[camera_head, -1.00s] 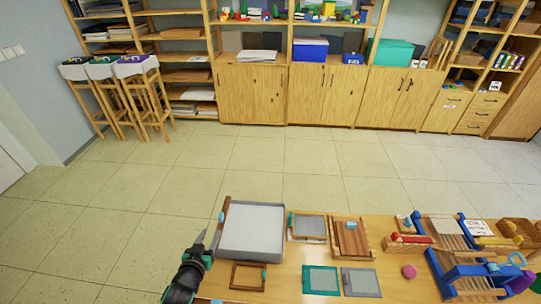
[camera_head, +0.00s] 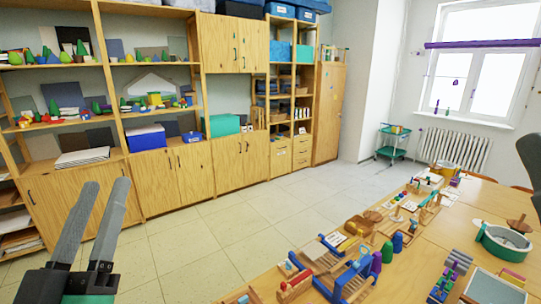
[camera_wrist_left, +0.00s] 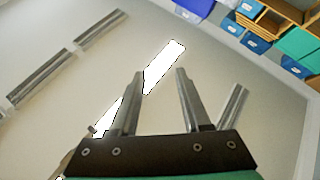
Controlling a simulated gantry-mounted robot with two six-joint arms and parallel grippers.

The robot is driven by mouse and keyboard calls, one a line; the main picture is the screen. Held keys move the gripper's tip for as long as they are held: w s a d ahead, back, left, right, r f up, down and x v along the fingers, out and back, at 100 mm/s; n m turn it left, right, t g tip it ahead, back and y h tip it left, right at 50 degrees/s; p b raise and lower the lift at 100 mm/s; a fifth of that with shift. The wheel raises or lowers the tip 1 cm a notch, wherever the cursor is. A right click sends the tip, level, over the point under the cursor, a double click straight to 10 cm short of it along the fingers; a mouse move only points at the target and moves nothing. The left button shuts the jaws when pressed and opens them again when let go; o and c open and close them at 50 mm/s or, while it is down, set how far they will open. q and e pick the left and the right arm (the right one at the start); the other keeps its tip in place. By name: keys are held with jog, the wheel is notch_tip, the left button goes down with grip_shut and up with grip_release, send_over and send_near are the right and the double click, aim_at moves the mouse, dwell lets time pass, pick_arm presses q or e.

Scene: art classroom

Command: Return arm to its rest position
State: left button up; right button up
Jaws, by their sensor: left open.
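My left gripper (camera_head: 98,222) is raised at the lower left of the head view, its two grey fingers pointing up and apart. It is open, with nothing between the fingers. In the left wrist view the fingers (camera_wrist_left: 155,88) also stand apart and empty, against a pale ceiling with lights. My right gripper is in neither view.
A wooden table (camera_head: 430,240) with toys stands at the lower right, including a blue wooden frame (camera_head: 347,280) and a round tub (camera_head: 503,242). Wooden shelves and cupboards (camera_head: 172,182) line the back wall. The tiled floor (camera_head: 215,245) between is clear.

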pick_arm(q)
jog(key=s+d+r+m+t+h, duration=0.3)
jog(key=s+d+r+m+h, duration=0.25)
jog(key=s+r, duration=0.45)
notch_tip(320, 180, up, 28)
jog(key=p, duration=2.9)
jog(key=shift+w+a+n+g, duration=0.3)
jog(key=shift+w+a+n, duration=0.05)
jog(key=shift+w, duration=0.1)
notch_tip(320, 180, down, 51)
jog(key=b, duration=5.1)
